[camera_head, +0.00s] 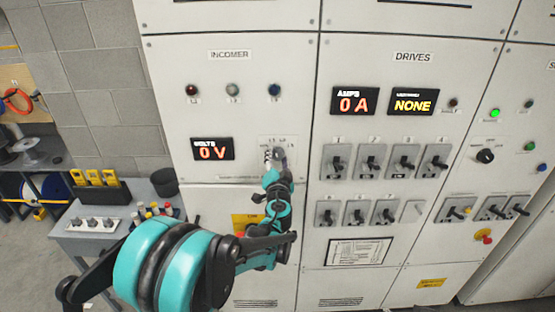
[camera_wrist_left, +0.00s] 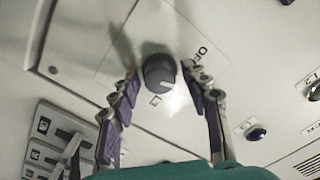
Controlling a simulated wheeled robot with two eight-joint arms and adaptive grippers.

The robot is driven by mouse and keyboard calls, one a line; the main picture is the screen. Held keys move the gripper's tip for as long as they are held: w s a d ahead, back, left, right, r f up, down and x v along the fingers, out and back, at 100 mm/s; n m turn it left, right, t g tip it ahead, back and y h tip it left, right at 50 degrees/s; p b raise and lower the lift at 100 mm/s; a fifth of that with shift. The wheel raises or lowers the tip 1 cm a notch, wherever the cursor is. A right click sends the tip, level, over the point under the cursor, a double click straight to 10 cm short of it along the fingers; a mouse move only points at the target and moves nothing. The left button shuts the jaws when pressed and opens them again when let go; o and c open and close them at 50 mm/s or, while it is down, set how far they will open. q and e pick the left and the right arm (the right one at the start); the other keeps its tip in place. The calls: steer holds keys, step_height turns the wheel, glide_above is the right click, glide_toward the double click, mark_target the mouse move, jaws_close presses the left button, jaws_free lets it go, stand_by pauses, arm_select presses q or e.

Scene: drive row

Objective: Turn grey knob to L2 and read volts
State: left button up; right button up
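The grey knob (camera_wrist_left: 160,75) sits on a light plate in the left wrist view, with "OFF" printed to its upper right and a partly legible label below. A pale mark shows on the knob's lower right edge; I cannot tell which label it points at. My left gripper (camera_wrist_left: 159,78) is open, with one purple-padded finger on each side of the knob and small gaps visible. In the head view my left gripper (camera_head: 276,157) is at the selector plate under INCOMER and mostly hides the knob. The volts display (camera_head: 213,149) reads 0 V. My right gripper is not in view.
Three lamps (camera_head: 232,90) sit above the display. The DRIVES panel (camera_head: 413,57) to the right has displays reading 0 A and NONE, above several black switches (camera_head: 372,162). A grey bench (camera_head: 115,225) with yellow meters and a dark cup stands at left.

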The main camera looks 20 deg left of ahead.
arm_select(q)
steer(key=c, duration=0.7)
steer(key=shift+m, duration=0.5)
steer(key=m+b, duration=0.1)
steer(key=m, duration=0.1)
steer(key=shift+m+b, duration=0.3)
steer(key=shift+b, duration=0.1)
steer(key=shift+m+b, duration=0.65)
steer(key=shift+m, duration=1.35)
steer(key=o, duration=1.1)
steer(key=shift+o, duration=0.2)
